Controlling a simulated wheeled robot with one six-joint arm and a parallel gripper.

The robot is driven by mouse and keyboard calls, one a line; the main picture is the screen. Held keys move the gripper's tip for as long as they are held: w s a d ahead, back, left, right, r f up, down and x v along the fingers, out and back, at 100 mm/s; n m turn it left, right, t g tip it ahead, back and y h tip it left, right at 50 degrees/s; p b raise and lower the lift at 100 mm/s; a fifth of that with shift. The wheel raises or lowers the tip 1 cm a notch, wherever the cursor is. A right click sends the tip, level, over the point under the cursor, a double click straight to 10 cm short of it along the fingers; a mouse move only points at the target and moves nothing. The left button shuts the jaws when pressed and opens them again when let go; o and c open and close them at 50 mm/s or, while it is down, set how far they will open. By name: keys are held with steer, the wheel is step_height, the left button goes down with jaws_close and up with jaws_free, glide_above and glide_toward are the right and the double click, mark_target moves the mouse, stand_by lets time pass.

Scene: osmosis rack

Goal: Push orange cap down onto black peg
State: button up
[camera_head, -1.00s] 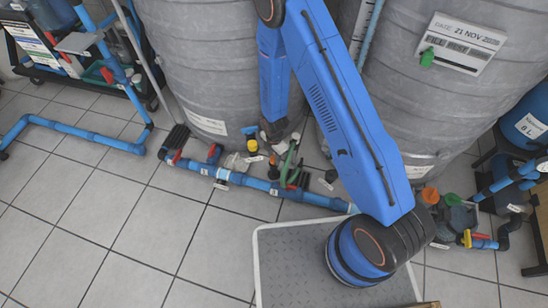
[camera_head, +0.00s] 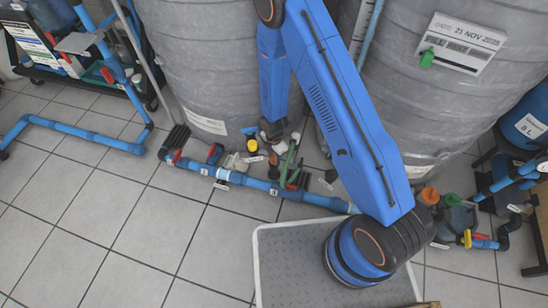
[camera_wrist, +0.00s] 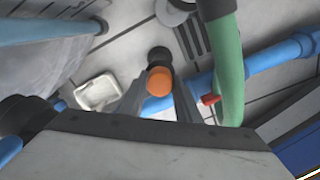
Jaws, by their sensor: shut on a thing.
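The orange cap (camera_wrist: 159,82) sits between the two fingers of my gripper (camera_wrist: 158,92) in the wrist view, and the fingers are shut on it. The black peg (camera_wrist: 159,56) shows just beyond the cap, nearly in line with it. The cap overlaps the peg in this view, so I cannot tell whether they touch. In the head view my gripper (camera_head: 272,131) is low in front of the left grey tank. The held cap and the peg are too small to make out there.
A green hose (camera_wrist: 227,65) runs close to the right of my gripper. A blue pipe (camera_head: 258,184) with valves lies along the floor. Grey tanks (camera_head: 205,60) stand behind. A white-rimmed platform (camera_head: 290,265) is in front, and the tiled floor at left is clear.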

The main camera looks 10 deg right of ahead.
steer(key=shift+f, duration=0.25)
steer(key=o, duration=1.1)
step_height(320, 180, up, 17)
steer(key=shift+r, duration=0.15)
stand_by(0.6)
